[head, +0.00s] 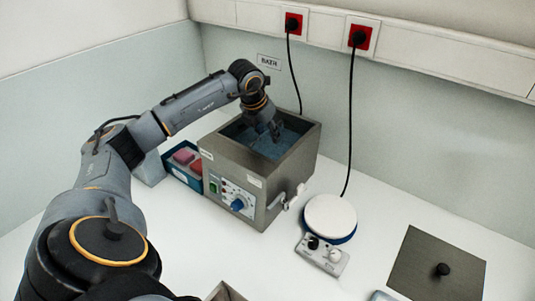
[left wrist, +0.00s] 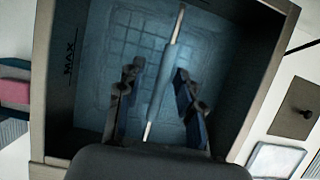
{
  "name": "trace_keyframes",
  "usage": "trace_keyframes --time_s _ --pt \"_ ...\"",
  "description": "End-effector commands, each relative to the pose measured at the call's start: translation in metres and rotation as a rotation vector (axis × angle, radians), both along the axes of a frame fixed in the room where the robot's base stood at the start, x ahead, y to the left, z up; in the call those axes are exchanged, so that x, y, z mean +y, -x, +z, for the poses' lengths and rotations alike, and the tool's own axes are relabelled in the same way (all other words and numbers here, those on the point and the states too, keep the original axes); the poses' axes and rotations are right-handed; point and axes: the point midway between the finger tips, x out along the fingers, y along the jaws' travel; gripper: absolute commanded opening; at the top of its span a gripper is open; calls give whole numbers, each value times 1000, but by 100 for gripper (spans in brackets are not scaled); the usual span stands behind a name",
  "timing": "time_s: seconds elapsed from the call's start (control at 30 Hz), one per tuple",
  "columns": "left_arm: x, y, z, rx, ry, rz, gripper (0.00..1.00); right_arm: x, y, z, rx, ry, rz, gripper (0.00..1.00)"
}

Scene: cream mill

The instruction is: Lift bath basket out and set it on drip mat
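The steel water bath (head: 232,172) stands open on the bench, with blue-tinted water inside. In the left wrist view the bath basket (left wrist: 120,45) shows as a faint wire grid under the water. Its pale bar handle (left wrist: 165,70), with a thicker blue-grey grip, rises between my fingers. My left gripper (head: 275,132) reaches down into the bath from above. In the left wrist view its fingers (left wrist: 158,76) are apart, one on each side of the handle, with visible gaps. I cannot make out the drip mat for certain. My right gripper is out of view.
A dark square lid (head: 420,262) with a black knob lies at the right. A round white-topped device (head: 330,215) with a control box (head: 321,255) stands right of the bath. A blue tray (head: 185,180) with pink and red items stands left. Cables hang from red sockets behind.

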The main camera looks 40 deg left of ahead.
Motion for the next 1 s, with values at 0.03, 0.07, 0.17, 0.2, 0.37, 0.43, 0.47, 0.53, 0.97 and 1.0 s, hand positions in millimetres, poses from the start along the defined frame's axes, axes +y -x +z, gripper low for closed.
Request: trace_keyframes --time_s 0.03,0.07,0.17,0.2,0.37,0.43,0.47,0.53,0.97,1.0 --pt "0 0 0 0 0 0 25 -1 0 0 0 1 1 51" --pt "0 0 0 0 0 0 18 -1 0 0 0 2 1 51" --pt "0 0 0 0 0 0 0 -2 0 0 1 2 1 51" --pt "0 0 0 0 0 0 0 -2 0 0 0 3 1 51" --pt "0 0 1 -2 0 0 0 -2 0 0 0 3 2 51" --pt "0 0 1 -2 0 0 0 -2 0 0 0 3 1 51" --pt "0 0 1 -1 0 0 0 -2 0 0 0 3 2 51" --pt "0 0 1 -1 0 0 0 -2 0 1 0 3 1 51" --pt "0 -2 53 -10 1 -1 0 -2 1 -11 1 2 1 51" --pt "0 -2 63 -10 1 -1 0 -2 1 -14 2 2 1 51"
